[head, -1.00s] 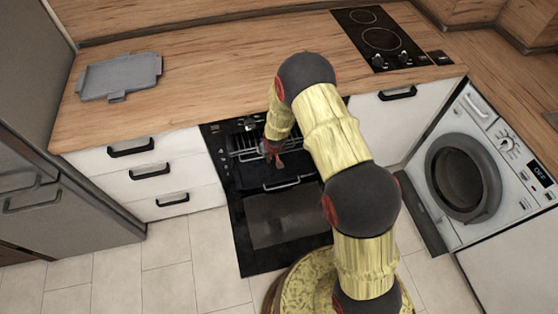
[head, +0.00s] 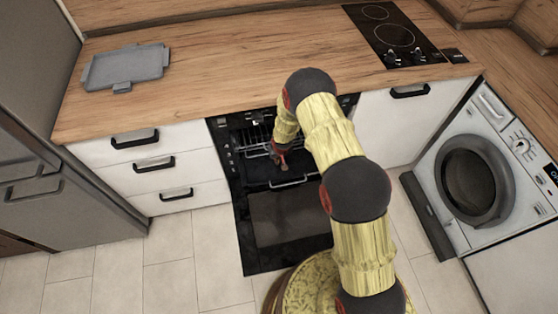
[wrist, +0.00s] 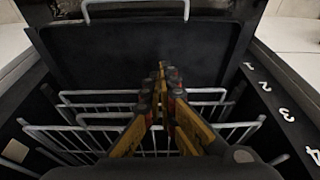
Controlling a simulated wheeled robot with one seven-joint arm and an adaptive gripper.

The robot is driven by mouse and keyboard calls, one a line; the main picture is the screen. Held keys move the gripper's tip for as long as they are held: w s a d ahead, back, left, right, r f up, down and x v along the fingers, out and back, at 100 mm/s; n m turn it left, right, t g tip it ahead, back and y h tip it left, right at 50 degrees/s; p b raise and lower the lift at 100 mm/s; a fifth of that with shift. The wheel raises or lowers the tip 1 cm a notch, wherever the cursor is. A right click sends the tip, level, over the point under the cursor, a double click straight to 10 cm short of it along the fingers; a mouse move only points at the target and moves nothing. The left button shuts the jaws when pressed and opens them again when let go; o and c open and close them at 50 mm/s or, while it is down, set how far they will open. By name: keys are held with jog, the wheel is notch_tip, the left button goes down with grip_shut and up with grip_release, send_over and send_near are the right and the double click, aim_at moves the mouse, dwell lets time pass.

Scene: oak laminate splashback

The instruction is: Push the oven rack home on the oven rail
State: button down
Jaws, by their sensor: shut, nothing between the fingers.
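The oven (head: 222,160) has its door (head: 285,215) lowered. The wire oven rack (head: 248,140) is inside the cavity, partly hidden by my arm in the head view. In the wrist view the grey wires of the rack (wrist: 95,98) run across below and beside my fingers. The side wall with the oven rails carries white numbers 1 to 4 (wrist: 265,87); I cannot tell which level the rack sits on. My gripper (wrist: 162,75) is shut and empty, by the rack's wires, its tips pointing toward the door side. It also shows at the oven mouth in the head view (head: 279,157). Contact is unclear.
A wooden worktop (head: 220,75) with a grey tray (head: 125,68) overhangs the oven. White drawers (head: 140,165) flank it on the left. A washing machine (head: 480,185) stands right.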

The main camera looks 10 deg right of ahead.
jog(key=shift+w, duration=1.45)
jog(key=shift+w+a+r+b, duration=0.1)
jog(key=shift+w+b, duration=0.25)
jog(key=shift+w, duration=0.65)
